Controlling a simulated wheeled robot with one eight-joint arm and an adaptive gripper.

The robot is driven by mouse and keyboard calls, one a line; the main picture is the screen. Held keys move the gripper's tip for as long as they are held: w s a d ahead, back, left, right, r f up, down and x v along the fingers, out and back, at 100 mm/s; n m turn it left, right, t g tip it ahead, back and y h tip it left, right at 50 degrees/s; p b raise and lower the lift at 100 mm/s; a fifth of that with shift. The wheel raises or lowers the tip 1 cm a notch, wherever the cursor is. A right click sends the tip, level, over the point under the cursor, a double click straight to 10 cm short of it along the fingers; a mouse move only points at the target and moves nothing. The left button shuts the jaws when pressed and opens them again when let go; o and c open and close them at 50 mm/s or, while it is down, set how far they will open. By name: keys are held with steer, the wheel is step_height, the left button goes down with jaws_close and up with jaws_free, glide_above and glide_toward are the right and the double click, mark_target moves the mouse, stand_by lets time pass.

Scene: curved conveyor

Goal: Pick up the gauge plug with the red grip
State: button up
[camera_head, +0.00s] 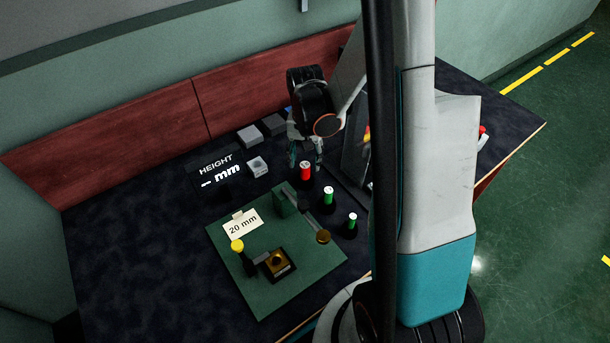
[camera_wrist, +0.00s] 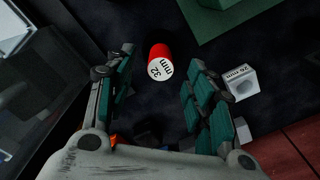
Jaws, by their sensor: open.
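The gauge plug with the red grip (camera_head: 305,171) stands on the dark table, at the far end of a row with two green-gripped plugs. In the wrist view its red grip (camera_wrist: 159,62) shows a white top marked "32 mm". My gripper (camera_head: 306,160) is open and points down at the red plug. In the wrist view the red grip lies between the lines of my two open fingers (camera_wrist: 162,68), toward their tips. I cannot tell how far above or beside the plug the fingertips are. No contact is visible.
Green-gripped plugs (camera_head: 328,196) (camera_head: 351,225) stand nearby. A green plate (camera_head: 224,238) carries a fixture, a yellow knob (camera_head: 237,245) and a "20 mm" card (camera_head: 243,224). Grey blocks (camera_head: 250,136) and a holed block (camera_head: 258,167) stand behind. The table's left side is clear.

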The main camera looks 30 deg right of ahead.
mark_target(305, 165)
step_height(305, 165, down, 5)
steer(key=shift+r+b, duration=0.2)
steer(key=shift+b, duration=0.85)
steer(key=shift+r, duration=0.1)
jaws_close()
steer(key=shift+r, duration=0.1)
